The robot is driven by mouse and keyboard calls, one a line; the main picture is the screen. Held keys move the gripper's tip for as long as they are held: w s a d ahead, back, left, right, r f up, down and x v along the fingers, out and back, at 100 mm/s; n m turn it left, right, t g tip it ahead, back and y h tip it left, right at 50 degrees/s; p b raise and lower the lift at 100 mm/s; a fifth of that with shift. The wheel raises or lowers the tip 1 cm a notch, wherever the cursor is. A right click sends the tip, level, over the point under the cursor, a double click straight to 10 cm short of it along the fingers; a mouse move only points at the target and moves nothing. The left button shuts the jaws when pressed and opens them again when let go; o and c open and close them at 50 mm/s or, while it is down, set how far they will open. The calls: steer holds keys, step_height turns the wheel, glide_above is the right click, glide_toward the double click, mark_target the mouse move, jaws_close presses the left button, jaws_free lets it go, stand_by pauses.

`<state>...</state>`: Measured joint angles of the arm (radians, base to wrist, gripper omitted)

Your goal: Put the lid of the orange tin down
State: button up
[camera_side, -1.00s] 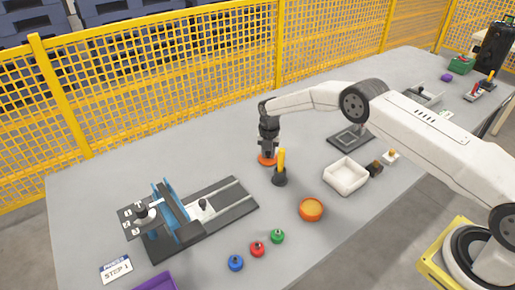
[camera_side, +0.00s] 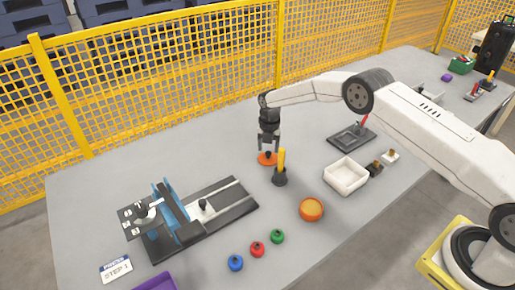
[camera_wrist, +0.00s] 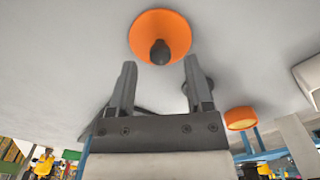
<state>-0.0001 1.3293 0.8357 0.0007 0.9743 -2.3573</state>
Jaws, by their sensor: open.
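The orange lid (camera_side: 266,159) with its dark knob lies on the grey table behind the yellow-handled tool. It also shows in the wrist view (camera_wrist: 160,27), knob towards me. My gripper (camera_side: 269,147) is above the lid with its fingers apart, holding nothing. In the wrist view my fingers (camera_wrist: 158,80) are spread, with the lid beyond their tips. The orange tin (camera_side: 311,209) stands open on the table, to the right and nearer the front. The tin also shows at the right of the wrist view (camera_wrist: 240,119).
A yellow-handled tool in a dark stand (camera_side: 280,178) is close in front of the lid. A white bin (camera_side: 346,176) stands to the right. Blue, red and green knobbed pieces (camera_side: 257,249) lie in front. A dark rail fixture (camera_side: 227,205) is at left. Table behind the lid is clear.

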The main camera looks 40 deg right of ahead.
mark_target(269, 152)
step_height(269, 152, up, 9)
steer(key=shift+r, duration=0.15)
stand_by(0.4)
stand_by(0.5)
steer(key=s+r+m+t, duration=0.1)
steer(key=s+r+m, duration=0.3)
steer(key=s+m, duration=0.3)
steer(key=s+r+m, duration=0.4)
steer(key=s+m, duration=0.3)
steer(key=s+m+t, duration=0.1)
steer(key=s+m, duration=1.2)
steer(key=s, duration=0.6)
steer(key=shift+s+f+t, duration=0.15)
steer(key=shift+s+t, duration=0.05)
steer(key=shift+t, duration=0.1)
